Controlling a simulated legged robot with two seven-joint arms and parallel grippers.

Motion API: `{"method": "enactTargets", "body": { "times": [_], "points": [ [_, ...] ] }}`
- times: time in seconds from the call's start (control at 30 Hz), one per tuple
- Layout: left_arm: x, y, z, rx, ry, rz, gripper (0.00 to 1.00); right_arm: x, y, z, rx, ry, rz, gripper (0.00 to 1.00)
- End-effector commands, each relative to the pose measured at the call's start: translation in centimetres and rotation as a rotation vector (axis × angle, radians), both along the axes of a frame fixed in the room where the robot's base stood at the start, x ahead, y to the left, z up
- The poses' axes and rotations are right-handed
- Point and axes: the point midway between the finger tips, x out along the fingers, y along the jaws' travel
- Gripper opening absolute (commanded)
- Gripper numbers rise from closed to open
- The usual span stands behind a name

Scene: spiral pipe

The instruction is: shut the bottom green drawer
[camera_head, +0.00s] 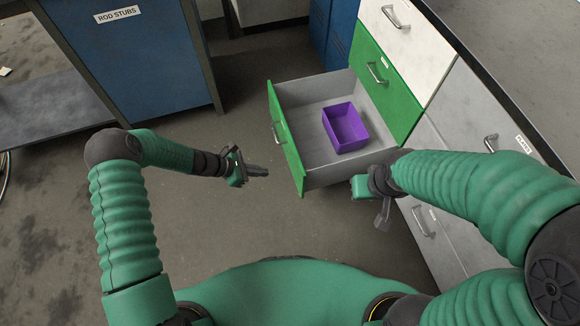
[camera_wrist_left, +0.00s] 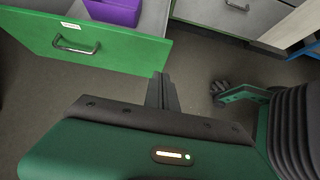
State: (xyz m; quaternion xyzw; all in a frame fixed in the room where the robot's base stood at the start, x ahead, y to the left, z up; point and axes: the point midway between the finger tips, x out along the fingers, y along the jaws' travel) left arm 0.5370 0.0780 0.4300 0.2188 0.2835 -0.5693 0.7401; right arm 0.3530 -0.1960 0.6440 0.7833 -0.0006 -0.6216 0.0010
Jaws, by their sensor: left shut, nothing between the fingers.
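The bottom green drawer (camera_head: 283,135) is pulled out from the cabinet, with a metal handle on its green front. A purple bin (camera_head: 346,127) sits inside it. The drawer front also shows in the left wrist view (camera_wrist_left: 120,50), across the top left. My left gripper (camera_head: 265,171) is shut and empty, just to the left of the drawer front's lower part and apart from it. My right gripper (camera_head: 383,222) hangs beside the drawer's near side, by the cabinet; its fingers are too small and dark to tell open or shut.
Grey drawers and doors (camera_head: 440,215) are on the near right, under a dark countertop (camera_head: 520,60). A blue bin labelled ROD STUBS (camera_head: 140,60) stands at left. The floor left of the drawer is clear.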

Motion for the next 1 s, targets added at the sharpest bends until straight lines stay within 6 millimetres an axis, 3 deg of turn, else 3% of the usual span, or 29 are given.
{"method": "enactTargets", "body": {
  "times": [0.17,0.57,0.73,1.0],
  "points": [
    [0.4,-1.4,-1.7,-0.006,0.004,0.005,0.00,0.0,0.0,-1.2,0.000,0.001,0.000,0.25],
    [1.9,-7.6,-7.7,-0.003,0.003,0.001,0.00,0.0,0.0,-5.2,0.000,0.000,0.000,0.25],
    [2.7,-10.1,-7.1,-0.002,-0.001,0.001,0.00,0.0,0.0,-6.1,0.000,0.000,0.000,0.25],
    [2.9,-11.1,-6.8,-0.003,0.002,0.003,0.00,0.0,0.0,-6.2,0.000,0.000,0.000,0.25]
  ]
}}
